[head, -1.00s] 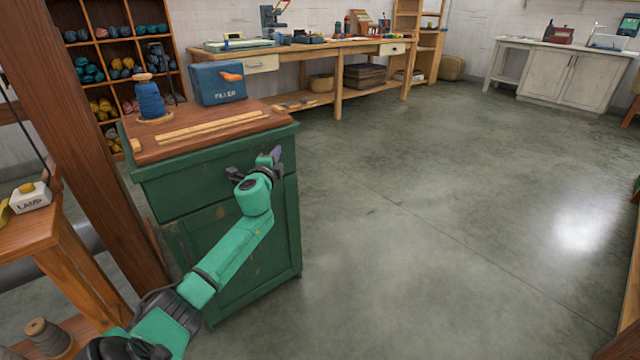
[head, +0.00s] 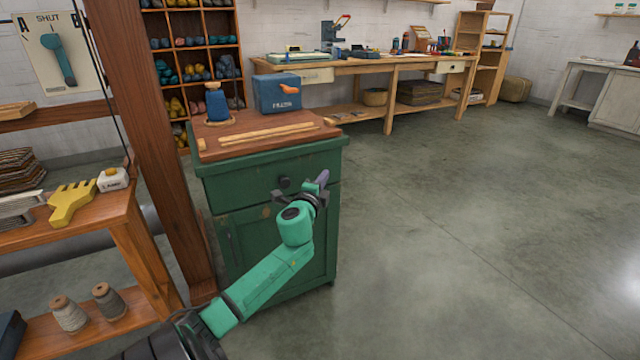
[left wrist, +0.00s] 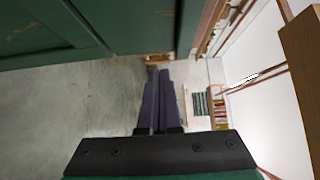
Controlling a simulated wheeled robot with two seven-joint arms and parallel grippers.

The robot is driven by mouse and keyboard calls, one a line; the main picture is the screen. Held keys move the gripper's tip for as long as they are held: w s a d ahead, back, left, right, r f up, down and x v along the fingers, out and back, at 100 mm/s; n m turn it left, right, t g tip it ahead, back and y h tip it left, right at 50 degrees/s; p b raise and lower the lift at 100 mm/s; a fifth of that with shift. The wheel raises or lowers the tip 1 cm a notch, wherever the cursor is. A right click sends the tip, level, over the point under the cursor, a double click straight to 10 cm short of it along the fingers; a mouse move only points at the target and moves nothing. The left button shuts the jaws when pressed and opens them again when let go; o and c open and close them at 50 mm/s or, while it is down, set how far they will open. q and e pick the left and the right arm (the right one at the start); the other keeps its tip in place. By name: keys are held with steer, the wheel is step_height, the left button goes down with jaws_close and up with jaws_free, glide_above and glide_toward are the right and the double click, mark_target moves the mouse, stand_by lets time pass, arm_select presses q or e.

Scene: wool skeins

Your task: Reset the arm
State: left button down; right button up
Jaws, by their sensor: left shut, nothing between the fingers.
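My left gripper (head: 320,180) is at the end of my green left arm, in front of the right side of a green cabinet (head: 255,215). In the left wrist view its two dark fingers (left wrist: 158,98) lie close together, shut, with nothing between them. The cabinet's green front (left wrist: 70,30) fills the upper left of that view. The gripper appears apart from it. My right gripper is in neither current view.
The cabinet top (head: 222,147) holds a blue yarn cone (head: 217,103), wooden strips (head: 265,133) and a blue box (head: 278,94). A wooden post (head: 150,140) and a shelf stand (head: 110,215) are at left. Open floor (head: 480,220) lies right.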

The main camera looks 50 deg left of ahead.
arm_select(q)
steer(key=v, duration=0.4)
steer(key=shift+s+d, duration=0.1)
steer(key=shift+s, duration=0.05)
arm_select(e)
steer(key=shift+s+d+r+g+h, duration=0.3)
steer(key=shift+s+d+r+g, duration=0.3)
steer(key=shift+s+d+r, duration=0.45)
steer(key=shift+w, duration=0.1)
